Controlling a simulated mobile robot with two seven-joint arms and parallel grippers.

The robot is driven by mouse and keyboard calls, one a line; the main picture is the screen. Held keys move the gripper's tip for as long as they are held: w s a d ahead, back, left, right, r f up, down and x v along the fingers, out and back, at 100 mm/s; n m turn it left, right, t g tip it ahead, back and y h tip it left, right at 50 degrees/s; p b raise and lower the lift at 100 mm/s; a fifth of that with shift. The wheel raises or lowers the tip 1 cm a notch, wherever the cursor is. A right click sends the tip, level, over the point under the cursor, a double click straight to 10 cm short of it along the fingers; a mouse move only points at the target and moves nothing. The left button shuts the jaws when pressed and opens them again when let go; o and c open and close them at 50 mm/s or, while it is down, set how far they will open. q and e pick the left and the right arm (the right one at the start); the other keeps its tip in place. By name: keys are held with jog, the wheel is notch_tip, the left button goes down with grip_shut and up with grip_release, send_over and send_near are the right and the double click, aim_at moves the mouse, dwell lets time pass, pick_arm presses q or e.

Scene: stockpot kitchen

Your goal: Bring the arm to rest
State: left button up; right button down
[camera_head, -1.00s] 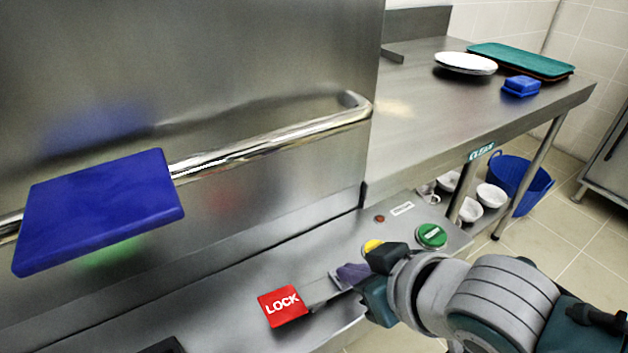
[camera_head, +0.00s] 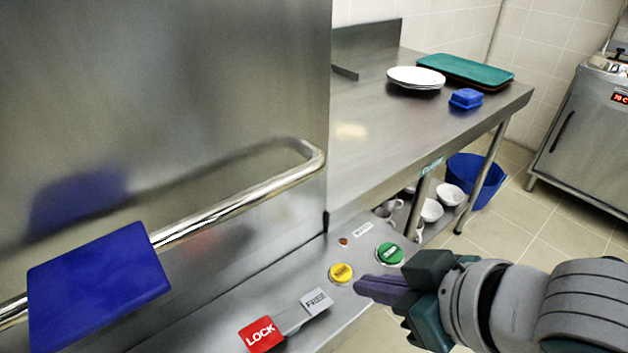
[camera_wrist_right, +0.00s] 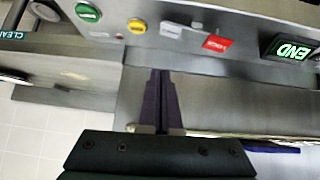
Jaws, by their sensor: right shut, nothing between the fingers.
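My right gripper (camera_head: 372,288) is shut and empty in the head view. Its purple fingers are at the front edge of the steel control panel (camera_head: 225,318), just right of the yellow button (camera_head: 341,273) and below the green button (camera_head: 389,253). In the right wrist view the closed fingers (camera_wrist_right: 160,85) point at the panel, apart from the red LOCK plate (camera_wrist_right: 217,43). The LOCK plate (camera_head: 262,335) and the grey FREE plate (camera_head: 317,301) show left of the gripper in the head view. My left gripper is not in view.
A steel hood with a bar handle (camera_head: 235,205) and a blue panel (camera_head: 98,288) stands at left. A steel table (camera_head: 365,125) behind holds plates (camera_head: 416,77), trays (camera_head: 465,69) and a blue box (camera_head: 466,98). Open tiled floor (camera_head: 520,225) is at right.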

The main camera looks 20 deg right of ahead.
dwell(0.4)
jog(key=s+d+r+m+g+h+p, duration=0.1)
jog(key=s+d+r+g+p, duration=0.2)
jog(key=s, duration=0.4)
jog(key=s+r+m+g+h, duration=0.1)
jog(key=s+r+g+h, duration=0.1)
jog(key=s+r, duration=0.5)
notch_tip(320, 180, up, 36)
jog(key=p, duration=3.7)
jog(key=shift+p, duration=0.35)
